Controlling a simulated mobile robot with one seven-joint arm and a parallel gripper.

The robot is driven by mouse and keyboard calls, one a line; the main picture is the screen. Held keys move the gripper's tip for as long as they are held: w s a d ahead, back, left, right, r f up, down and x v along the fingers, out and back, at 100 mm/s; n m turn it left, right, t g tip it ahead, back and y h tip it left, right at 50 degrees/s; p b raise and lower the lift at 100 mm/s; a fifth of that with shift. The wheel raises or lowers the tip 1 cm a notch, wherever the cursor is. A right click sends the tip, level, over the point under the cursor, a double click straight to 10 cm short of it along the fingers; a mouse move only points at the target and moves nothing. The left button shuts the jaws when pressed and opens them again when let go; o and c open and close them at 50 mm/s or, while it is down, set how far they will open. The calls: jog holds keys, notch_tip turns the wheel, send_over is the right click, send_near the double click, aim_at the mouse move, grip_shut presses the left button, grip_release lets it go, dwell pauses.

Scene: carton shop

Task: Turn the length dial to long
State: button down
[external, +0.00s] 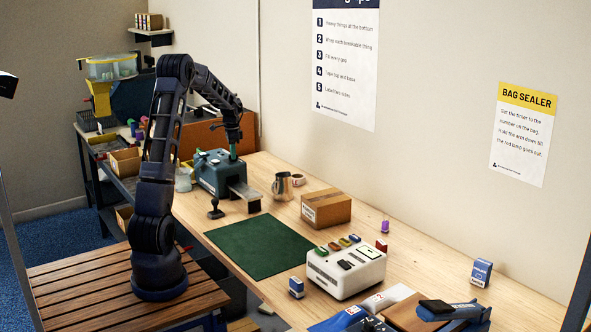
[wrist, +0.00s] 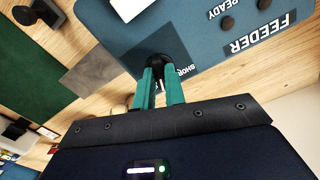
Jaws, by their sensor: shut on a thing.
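The length dial (wrist: 162,66) is a black round knob on the top of the blue-grey feeder machine (external: 208,172). The machine's top also fills the upper part of the wrist view (wrist: 215,45), with the words FEEDER and READY and part of a word starting SHO beside the dial. My gripper (wrist: 160,82) has green fingers shut on the dial from above. In the external view my gripper (external: 233,153) reaches down onto the machine's top. The fingers hide part of the dial, and its pointer setting cannot be read.
A grey plate (external: 244,191) juts from the machine's front. A black lever (external: 215,209) stands beside it.

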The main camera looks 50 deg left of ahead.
jog(key=shift+m, duration=2)
jog(key=c, duration=1.5)
grip_release()
jog(key=shift+o, duration=0.2)
jog(key=shift+r, duration=0.15)
notch_tip(320, 180, up, 11)
jog(key=shift+f, duration=0.2)
